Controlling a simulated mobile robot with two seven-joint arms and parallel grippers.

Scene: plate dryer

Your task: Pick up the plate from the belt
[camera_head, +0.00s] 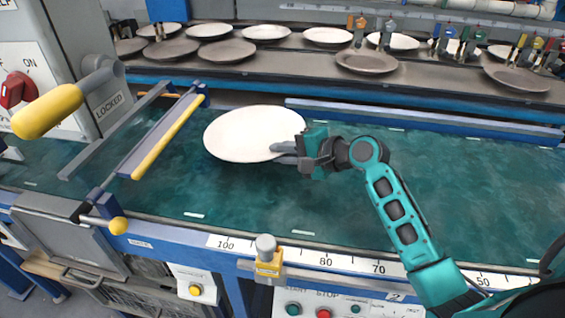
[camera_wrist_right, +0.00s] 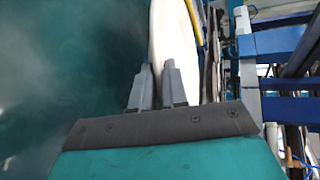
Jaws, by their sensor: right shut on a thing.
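The white plate (camera_head: 250,133) is over the green belt (camera_head: 420,185), tilted a little, in the head view. My right gripper (camera_head: 278,153) is shut on its right edge, with grey fingers on the rim. In the right wrist view the plate (camera_wrist_right: 172,40) runs up from between the fingers of my right gripper (camera_wrist_right: 158,82). I cannot tell how far the plate is above the belt. My left gripper is not in view.
Several white and grey plates stand on a rack (camera_head: 280,68) behind the belt. A yellow-edged guide bar (camera_head: 168,138) and a yellow-handled lever (camera_head: 60,105) are at the left. A blue rail (camera_head: 430,122) runs along the back. The belt's right part is clear apart from my arm.

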